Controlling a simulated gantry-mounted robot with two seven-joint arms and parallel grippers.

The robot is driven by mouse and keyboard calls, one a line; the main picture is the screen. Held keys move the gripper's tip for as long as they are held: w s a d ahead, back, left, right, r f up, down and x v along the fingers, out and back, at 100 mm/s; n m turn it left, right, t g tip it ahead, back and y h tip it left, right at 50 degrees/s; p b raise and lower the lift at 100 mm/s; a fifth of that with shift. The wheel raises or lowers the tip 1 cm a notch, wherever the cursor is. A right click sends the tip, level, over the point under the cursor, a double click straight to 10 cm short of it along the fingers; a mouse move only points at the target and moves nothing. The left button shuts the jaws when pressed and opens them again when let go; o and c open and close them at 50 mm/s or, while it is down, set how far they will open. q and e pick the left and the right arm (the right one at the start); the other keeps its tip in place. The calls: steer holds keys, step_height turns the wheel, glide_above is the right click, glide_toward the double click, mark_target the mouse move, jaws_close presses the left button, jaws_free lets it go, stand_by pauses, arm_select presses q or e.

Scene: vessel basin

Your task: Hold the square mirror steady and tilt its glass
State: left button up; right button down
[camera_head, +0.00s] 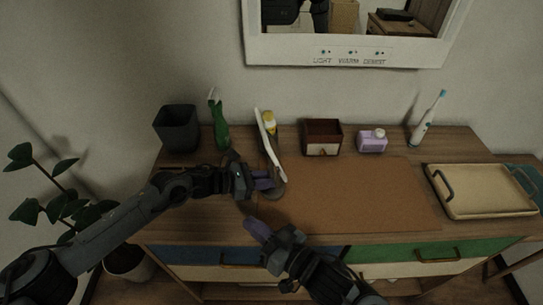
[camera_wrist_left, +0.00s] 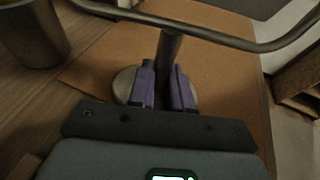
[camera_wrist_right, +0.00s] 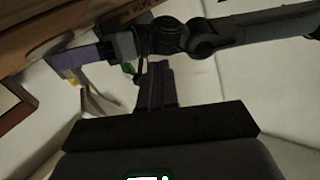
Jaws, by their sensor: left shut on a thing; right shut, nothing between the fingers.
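The square mirror (camera_head: 269,140) stands near the left end of the brown mat, seen almost edge-on as a thin pale panel on a round base (camera_head: 277,188). My left gripper (camera_head: 266,181) is shut on the mirror's stem, low and just above the base. In the left wrist view the stem (camera_wrist_left: 171,48) sits between the purple fingers, with part of the frame (camera_wrist_left: 235,42) crossing above. My right gripper (camera_head: 254,227) is shut and empty, in front of the mirror near the table's front edge. In the right wrist view its fingers (camera_wrist_right: 156,86) are together, touching nothing.
A tray (camera_head: 483,191) lies at right. The mat (camera_head: 360,195) is clear right of the mirror.

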steer(key=w+r+n+g+y, duration=0.2)
steer(key=r+n+g+y, duration=0.15)
steer(key=r, duration=0.25)
steer(key=w+d+r+n+g+y, duration=0.1)
steer(key=w+r+n+g+y, duration=0.15)
steer(key=r+n, duration=0.35)
steer(key=w+r+n+g+y, duration=0.2)
steer(key=r+n+g+y, duration=0.1)
steer(key=r, duration=0.4)
arm_select(q)
steer(key=shift+w, duration=0.1)
arm_select(e)
steer(key=w+d+f+g+h, duration=0.2)
steer(key=w+d+f+h, duration=0.15)
steer(key=w+d, duration=0.35)
steer(key=m+t+h, duration=0.2)
glide_toward(271, 167)
step_height(271, 167, up, 4)
steer(key=d, duration=0.2)
steer(key=w+a+f, duration=0.1)
steer(key=a+f, duration=0.1)
steer(key=a, duration=0.5)
steer(key=shift+w+a, duration=0.3)
steer(key=shift+a, duration=0.1)
steer(key=shift+f+m+h, duration=0.1)
steer(key=shift+m+h, duration=0.15)
